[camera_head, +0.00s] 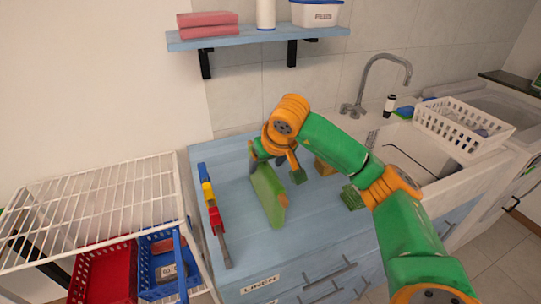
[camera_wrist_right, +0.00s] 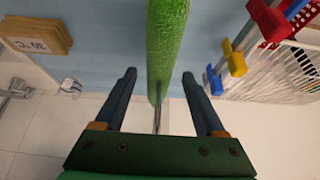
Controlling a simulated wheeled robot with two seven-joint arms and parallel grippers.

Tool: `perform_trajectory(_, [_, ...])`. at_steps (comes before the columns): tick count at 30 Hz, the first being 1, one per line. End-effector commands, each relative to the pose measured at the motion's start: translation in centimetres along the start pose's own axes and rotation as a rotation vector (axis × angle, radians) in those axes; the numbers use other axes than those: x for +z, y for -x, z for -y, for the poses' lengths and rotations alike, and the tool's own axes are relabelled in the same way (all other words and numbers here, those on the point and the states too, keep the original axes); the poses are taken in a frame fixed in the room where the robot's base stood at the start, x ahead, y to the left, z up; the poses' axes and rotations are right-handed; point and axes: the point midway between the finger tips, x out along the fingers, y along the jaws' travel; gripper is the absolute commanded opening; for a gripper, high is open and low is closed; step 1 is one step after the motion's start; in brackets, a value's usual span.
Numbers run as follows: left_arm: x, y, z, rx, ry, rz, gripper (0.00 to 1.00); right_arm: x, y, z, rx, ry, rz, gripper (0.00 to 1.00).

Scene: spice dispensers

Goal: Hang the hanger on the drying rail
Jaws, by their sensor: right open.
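My right gripper (camera_head: 277,163) is over the blue counter, its fingers apart. In the right wrist view the open fingers (camera_wrist_right: 159,75) stand on either side of a long, fuzzy green piece (camera_wrist_right: 167,40). A thin metal rod (camera_wrist_right: 157,118) runs from its end toward the palm. The green piece (camera_head: 267,195) also shows in the head view, below the gripper. I cannot tell for sure whether it is the hanger. A white wire rack (camera_head: 110,195) stands left of the counter; I cannot tell whether it is the drying rail. My left gripper is out of view.
Blue, yellow and red pieces (camera_head: 209,196) lie in a row along the counter's left edge. A tan block (camera_head: 323,167) sits behind my arm. Red (camera_head: 103,272) and blue (camera_head: 165,262) baskets are under the rack. A sink with a white basket (camera_head: 464,126) is at right.

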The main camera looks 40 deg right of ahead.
Motion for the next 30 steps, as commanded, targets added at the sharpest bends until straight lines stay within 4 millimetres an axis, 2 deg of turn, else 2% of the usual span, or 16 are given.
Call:
perform_trajectory(6, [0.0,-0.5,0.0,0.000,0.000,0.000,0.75,-0.1,5.5,0.0,-0.001,0.000,-0.007,0.72])
perform_trajectory(9, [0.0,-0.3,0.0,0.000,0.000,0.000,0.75,-0.1,7.6,0.0,0.000,0.000,-0.005,0.72])
perform_trajectory(12, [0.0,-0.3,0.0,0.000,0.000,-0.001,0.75,-0.1,8.8,0.0,0.001,-0.001,-0.002,0.72])
perform_trajectory(30, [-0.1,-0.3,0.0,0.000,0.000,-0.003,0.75,0.0,9.2,0.0,0.001,0.000,0.000,0.72])
